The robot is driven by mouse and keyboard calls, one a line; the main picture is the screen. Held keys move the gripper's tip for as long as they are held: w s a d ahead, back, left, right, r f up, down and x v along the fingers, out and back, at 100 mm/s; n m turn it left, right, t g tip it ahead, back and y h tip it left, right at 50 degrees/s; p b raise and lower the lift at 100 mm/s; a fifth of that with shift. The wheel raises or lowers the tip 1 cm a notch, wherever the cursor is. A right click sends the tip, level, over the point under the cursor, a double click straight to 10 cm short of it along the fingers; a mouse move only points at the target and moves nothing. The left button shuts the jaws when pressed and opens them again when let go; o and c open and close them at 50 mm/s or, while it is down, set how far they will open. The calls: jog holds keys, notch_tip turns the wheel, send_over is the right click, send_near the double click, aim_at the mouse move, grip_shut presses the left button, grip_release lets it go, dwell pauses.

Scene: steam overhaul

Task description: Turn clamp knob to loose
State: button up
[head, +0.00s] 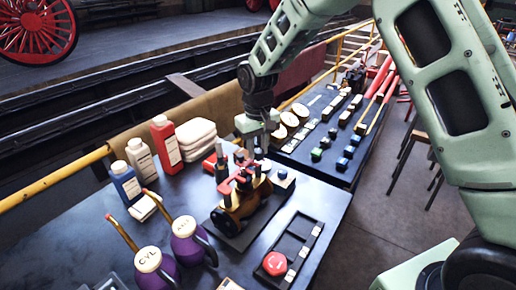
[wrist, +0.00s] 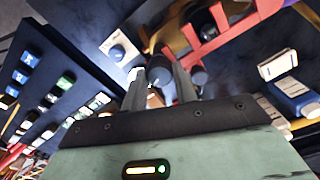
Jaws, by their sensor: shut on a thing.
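A brass-coloured model with black fittings (head: 240,203) stands on a dark base plate on the near table. A red clamp piece (head: 226,187) lies across its top, and the clamp also shows at the upper right of the wrist view (wrist: 236,28). My gripper (head: 259,152) reaches down from above at the model's right side. In the wrist view my gripper (wrist: 162,84) is shut on a dark round knob (wrist: 158,69), with one finger on each side. The knob's marking and turn position cannot be read.
Red and white bottles (head: 164,143), stacked white cloths (head: 196,136) and purple oil cans (head: 187,240) stand to the left. A black tray with a red button (head: 275,263) lies in front. A second table (head: 318,172) with several small blocks is behind right.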

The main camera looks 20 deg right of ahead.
aim_at(257, 151)
jog(key=n, duration=0.3)
jog(key=shift+n, duration=0.3)
jog(key=n, duration=0.3)
jog(key=shift+r+n+p, duration=0.1)
jog(key=shift+n+p, duration=0.2)
jog(key=n+p, duration=0.1)
jog(key=n, duration=0.5)
jog(key=shift+a, duration=0.1)
jog(key=shift+n, duration=0.3)
jog(key=o, duration=1)
notch_tip(257, 151, up, 17)
jog(key=b, duration=0.3)
jog(key=shift+r, duration=0.15)
